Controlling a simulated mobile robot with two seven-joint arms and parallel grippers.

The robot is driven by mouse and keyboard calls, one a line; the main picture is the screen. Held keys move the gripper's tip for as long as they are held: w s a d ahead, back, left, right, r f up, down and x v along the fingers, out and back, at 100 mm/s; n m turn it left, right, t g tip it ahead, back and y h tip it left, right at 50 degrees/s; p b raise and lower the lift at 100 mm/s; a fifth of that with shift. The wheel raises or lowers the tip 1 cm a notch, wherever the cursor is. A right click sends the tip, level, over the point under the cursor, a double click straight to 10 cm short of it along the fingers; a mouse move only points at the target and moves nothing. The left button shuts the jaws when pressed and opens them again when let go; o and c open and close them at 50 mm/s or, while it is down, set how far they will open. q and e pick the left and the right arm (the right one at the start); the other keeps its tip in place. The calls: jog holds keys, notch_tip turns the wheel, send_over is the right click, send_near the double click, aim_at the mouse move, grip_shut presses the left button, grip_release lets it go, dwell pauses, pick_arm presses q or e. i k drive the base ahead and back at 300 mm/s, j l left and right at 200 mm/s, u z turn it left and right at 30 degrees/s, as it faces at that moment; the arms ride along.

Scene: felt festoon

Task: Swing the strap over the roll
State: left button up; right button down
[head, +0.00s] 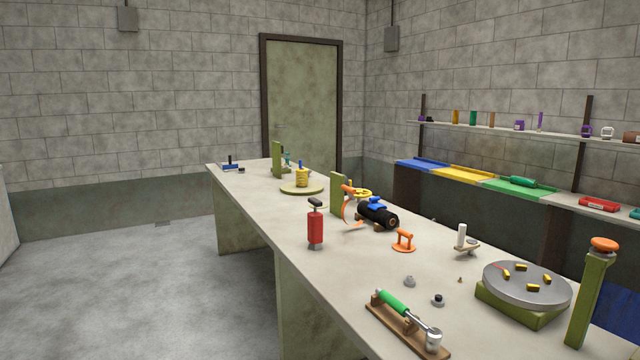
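A black roll (370,213) lies on its side on the long table, its round end with a dark centre facing right. A blue piece (377,202) sits on top of it. An orange curved band (346,212), which looks like the strap, hangs at the roll's left end beside a green upright block (337,193). Its upper end is near a yellow ring-shaped part (360,193). I cannot tell whether the band touches the roll. Neither of my grippers is in view.
A red extinguisher-shaped object (315,229) stands left of the roll, and an orange handle (404,241) stands right of it. Nearer are a green-handled tool on a wooden base (405,325), a grey turntable (527,284) and an orange-topped green post (592,290). The table's front-left edge is mostly clear.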

aim_at(350, 191)
jog(key=i+j+u, duration=0.25)
jog(key=i, duration=0.35)
jog(key=i+j+u, duration=0.25)
jog(key=i, duration=0.35)
jog(key=i+j+u, duration=0.1)
jog(key=i+u, duration=0.15)
jog(key=i, duration=0.4)
